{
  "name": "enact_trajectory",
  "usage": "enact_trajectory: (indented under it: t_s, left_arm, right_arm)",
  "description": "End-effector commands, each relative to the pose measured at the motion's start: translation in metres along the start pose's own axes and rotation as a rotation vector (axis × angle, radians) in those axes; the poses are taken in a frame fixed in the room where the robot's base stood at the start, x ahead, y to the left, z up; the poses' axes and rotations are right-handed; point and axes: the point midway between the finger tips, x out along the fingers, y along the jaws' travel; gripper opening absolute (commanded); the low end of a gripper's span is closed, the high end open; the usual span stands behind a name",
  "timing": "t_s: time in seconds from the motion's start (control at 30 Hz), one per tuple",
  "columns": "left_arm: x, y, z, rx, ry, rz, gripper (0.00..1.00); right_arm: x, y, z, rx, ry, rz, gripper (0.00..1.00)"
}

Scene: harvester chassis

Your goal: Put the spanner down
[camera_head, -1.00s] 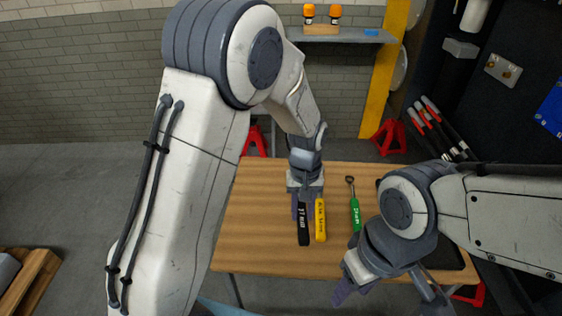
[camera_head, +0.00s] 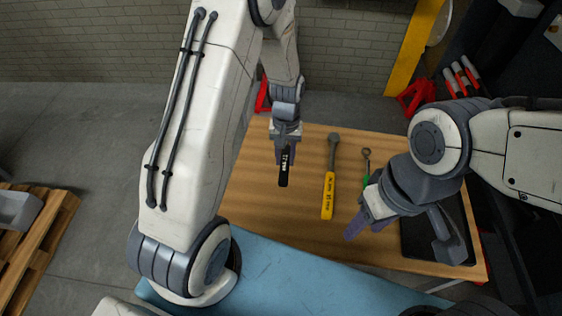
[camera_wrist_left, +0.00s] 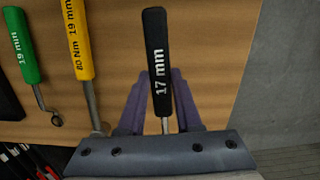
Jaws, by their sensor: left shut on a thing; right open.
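The spanner, with a black handle marked 17 mm (camera_wrist_left: 156,62), is between the fingers of my left gripper (camera_wrist_left: 158,105) in the left wrist view. In the head view my left gripper (camera_head: 285,150) is shut on it over the left part of the wooden table (camera_head: 262,205), and the black handle (camera_head: 284,170) points toward the front. I cannot tell whether the spanner touches the table. Its metal end is mostly hidden by the gripper. My right gripper (camera_head: 362,222) is open and empty near the right part of the table.
A yellow torque tool (camera_head: 328,195) lies to the right of the spanner. A green-handled spanner (camera_head: 366,160) lies further right, partly behind my right arm. A black tray (camera_head: 425,245) is at the table's right. The table's left part is bare.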

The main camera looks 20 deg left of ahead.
Motion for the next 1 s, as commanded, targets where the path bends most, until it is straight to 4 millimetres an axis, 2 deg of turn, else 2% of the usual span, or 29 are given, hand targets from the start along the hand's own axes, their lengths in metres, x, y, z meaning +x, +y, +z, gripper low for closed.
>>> enact_trajectory:
  t_s: [0.13,0.5,0.87,0.9,0.97,1.0]
  left_arm:
    - [0.007,-0.014,-0.005,-0.002,0.001,0.001,0.0]
    - [0.047,-0.015,-0.01,0.001,0.0,0.0,0.0]
    - [0.052,-0.014,-0.011,0.001,0.002,0.001,0.0]
    - [0.052,-0.014,-0.011,0.001,0.001,0.0,0.41]
    - [0.052,-0.014,-0.011,0.001,0.001,0.0,0.63]
    - [0.052,-0.014,-0.01,0.001,0.001,0.0,0.63]
  right_arm:
    - [-0.003,0.0,0.0,0.0,0.0,0.0,0.5]
    - [-0.011,-0.001,-0.001,0.0,0.0,0.0,0.5]
    - [-0.008,-0.001,-0.001,0.0,0.0,0.0,0.5]
    - [-0.008,-0.001,-0.001,0.0,0.0,0.0,0.5]
    - [-0.009,-0.001,-0.001,0.0,0.0,0.0,0.5]
    - [-0.009,-0.001,-0.001,0.0,0.0,0.0,0.5]
